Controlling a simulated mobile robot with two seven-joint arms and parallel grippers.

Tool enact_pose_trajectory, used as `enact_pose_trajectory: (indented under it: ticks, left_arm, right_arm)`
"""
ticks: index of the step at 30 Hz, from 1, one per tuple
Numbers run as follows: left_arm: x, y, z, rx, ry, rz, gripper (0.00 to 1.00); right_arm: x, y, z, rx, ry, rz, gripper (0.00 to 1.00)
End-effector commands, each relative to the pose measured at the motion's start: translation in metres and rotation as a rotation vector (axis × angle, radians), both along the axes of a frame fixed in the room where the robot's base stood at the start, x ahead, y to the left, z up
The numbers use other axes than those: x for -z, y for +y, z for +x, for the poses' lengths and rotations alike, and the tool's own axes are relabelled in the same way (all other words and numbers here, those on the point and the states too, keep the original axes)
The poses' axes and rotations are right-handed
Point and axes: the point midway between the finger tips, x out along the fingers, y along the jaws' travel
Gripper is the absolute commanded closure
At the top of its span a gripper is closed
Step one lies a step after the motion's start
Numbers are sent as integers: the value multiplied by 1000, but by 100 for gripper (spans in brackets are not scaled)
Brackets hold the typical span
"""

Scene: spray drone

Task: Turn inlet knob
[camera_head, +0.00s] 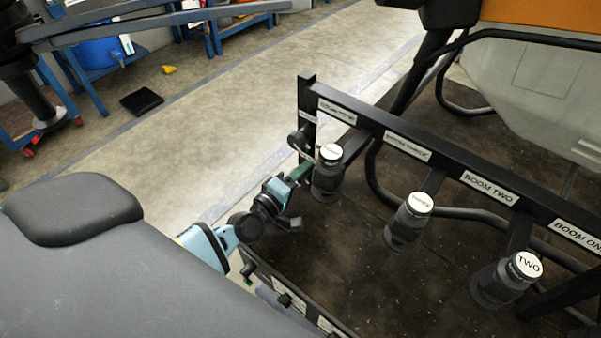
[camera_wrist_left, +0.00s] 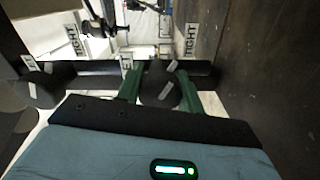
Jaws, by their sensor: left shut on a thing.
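The inlet knob (camera_wrist_left: 158,84) is a dark, rounded knob with a small pale strip on its face. In the left wrist view it sits between the green fingers of my left gripper (camera_wrist_left: 160,90), which is shut on it. A partly covered white label ending in "ET" (camera_wrist_left: 127,64) is on the black bar behind it. In the head view my left gripper (camera_head: 301,172) reaches the left end post of the black frame (camera_head: 307,90). A dark knob (camera_head: 298,142) shows there just above the fingers. My right gripper is not in view.
Several capped black canisters, one marked TWO (camera_head: 527,264), stand along the labelled frame bar (camera_head: 450,170). Another dark knob (camera_wrist_left: 40,88) is left of the gripper in the wrist view. A grey tank (camera_head: 540,100) and black hoses lie at right. Open floor (camera_head: 220,120) is at left.

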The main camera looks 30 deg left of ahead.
Motion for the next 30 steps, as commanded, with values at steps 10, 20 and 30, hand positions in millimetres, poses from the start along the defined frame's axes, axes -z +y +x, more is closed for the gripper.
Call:
enact_pose_trajectory:
  ticks: [10, 20, 30]
  left_arm:
    - [1, 0, 0, 0, 1, -2, 41]
    - [0, 0, -2, 0, 1, -2, 41]
    - [1, 6, -46, 0, 3, -1, 41]
  right_arm:
    - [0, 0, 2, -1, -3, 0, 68]
    - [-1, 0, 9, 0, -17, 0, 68]
    - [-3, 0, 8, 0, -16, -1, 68]
